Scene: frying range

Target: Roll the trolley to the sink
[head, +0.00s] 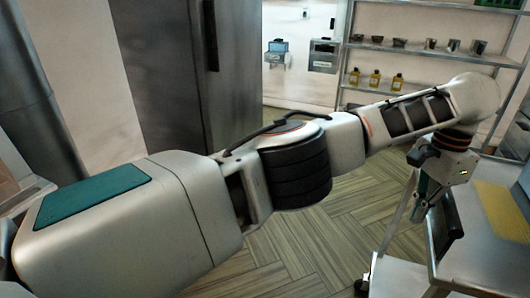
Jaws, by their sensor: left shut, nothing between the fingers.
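A steel trolley (395,278) stands at the lower right, cut off by the picture edge. A caster at its lower left rests on the floor, and a slanting metal leg rises from its lower shelf. My left arm crosses the view from the left. My left gripper (420,206) points down at the trolley's near left side, shut and empty. It overlaps the trolley's upright in the picture; I cannot tell whether they touch. My right gripper is not in view. I cannot make out a sink.
A wooden-patterned floor (345,225) lies open left of the trolley. A tall grey cabinet (165,75) stands at the back left. A wall shelf (400,48) holds cups and yellow bottles. A yellow board (502,212) lies on a steel surface at right.

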